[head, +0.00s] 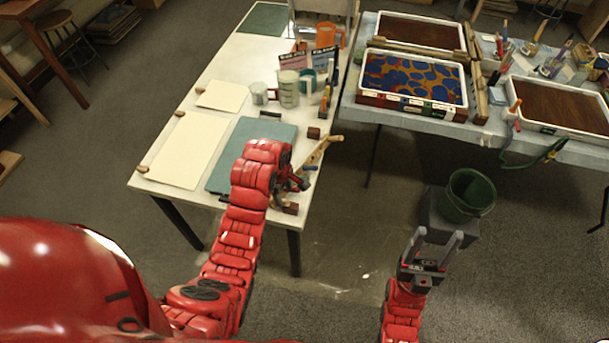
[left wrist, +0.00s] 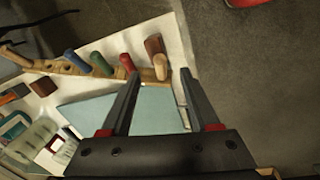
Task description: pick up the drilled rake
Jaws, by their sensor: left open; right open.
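A light wooden bar with dark round holes, which looks like the drilled rake (head: 318,152), lies at the right edge of the white table. In the left wrist view this bar (left wrist: 78,70) runs across the upper left, with blue, green, red and tan handles along it. I cannot tell whether these are fixed in it. My left gripper (head: 301,183) is open at the table's right edge, near the bar's close end. In the left wrist view its fingers (left wrist: 159,76) point at the tan handle (left wrist: 160,66), with nothing clearly held. My right gripper (head: 436,238) is open and empty, off the table.
Cups (head: 289,88) stand farther back. A green bucket (head: 468,196) stands beyond my right gripper. A blue-covered table (head: 400,116) holds marbling trays.

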